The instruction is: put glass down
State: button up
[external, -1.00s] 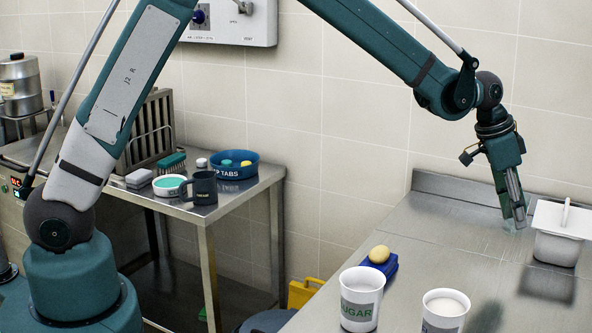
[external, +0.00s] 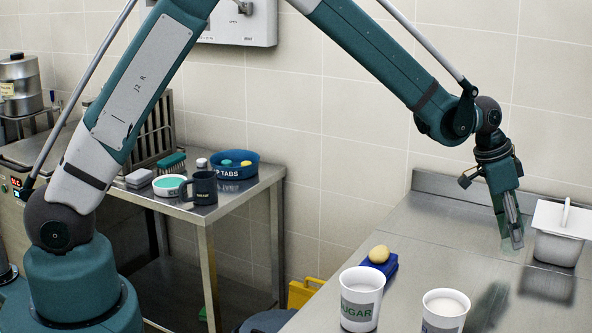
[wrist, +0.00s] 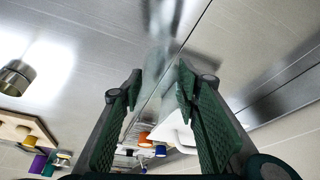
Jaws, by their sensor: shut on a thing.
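My gripper (external: 514,240) points down over the right-hand steel counter, left of the white lidded container. In the wrist view its two green padded fingers (wrist: 160,78) are apart with a clear glass (wrist: 157,66) between them. The glass is see-through and hard to make out; in the external view only a faint pale outline of the glass (external: 503,226) shows beside the fingers. I cannot tell whether its base touches the counter.
The steel counter (external: 440,235) is clear left of my gripper. A white lidded container (external: 558,240) stands close on the right. A sugar cup (external: 361,302), another white cup (external: 444,312) and a blue holder (external: 385,268) with a round yellowish item (external: 379,254) are nearer the front.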

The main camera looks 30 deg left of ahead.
aim_at(510, 248)
jog(key=shift+f, duration=0.35)
jog(key=shift+f, duration=1.85)
jog(key=shift+f, duration=0.2)
jog(key=o, duration=0.9)
jog(key=shift+o, duration=0.2)
jog(key=shift+r, duration=0.15)
jog(key=v, duration=1.2)
